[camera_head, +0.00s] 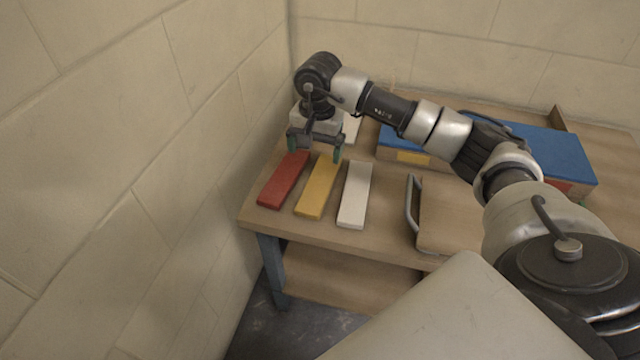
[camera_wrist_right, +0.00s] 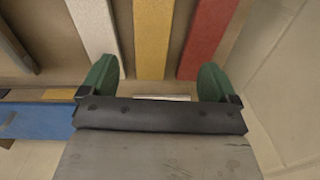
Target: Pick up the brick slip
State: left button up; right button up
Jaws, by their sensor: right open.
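Three flat bars lie side by side near the table's left front: a red bar (camera_head: 284,180), a yellow bar (camera_head: 318,190) and a white bar (camera_head: 354,195). The red one is brick-coloured, but I cannot tell for sure which is the brick slip. My right gripper (camera_head: 315,151) is open and empty, pointing down above the far ends of the red and yellow bars. In the right wrist view the yellow bar (camera_wrist_right: 153,40) runs between my two green fingertips (camera_wrist_right: 158,82). A pale strip (camera_wrist_right: 162,97) shows there, mostly hidden by the gripper body.
Another pale piece (camera_head: 351,127) lies behind my right gripper, partly hidden. A blue-topped box (camera_head: 560,150) stands at the back right, behind my right arm. A wooden board with a grey handle (camera_head: 411,203) is right of the white bar. Walls stand close left and behind.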

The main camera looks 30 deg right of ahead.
send_over(320, 182)
jog(key=shift+h, duration=0.3)
notch_tip(320, 182, down, 4)
jog(key=shift+f+b, duration=0.2)
jog(key=shift+b, duration=0.15)
jog(key=shift+f+b, duration=0.55)
jog(key=shift+f, duration=2.5)
pick_arm(q)
jog(key=v, duration=0.5)
jog(key=shift+s+a+r, duration=0.1)
jog(key=shift+r, duration=0.1)
pick_arm(e)
jog(key=shift+c, duration=0.3)
jog(key=c, duration=1.2)
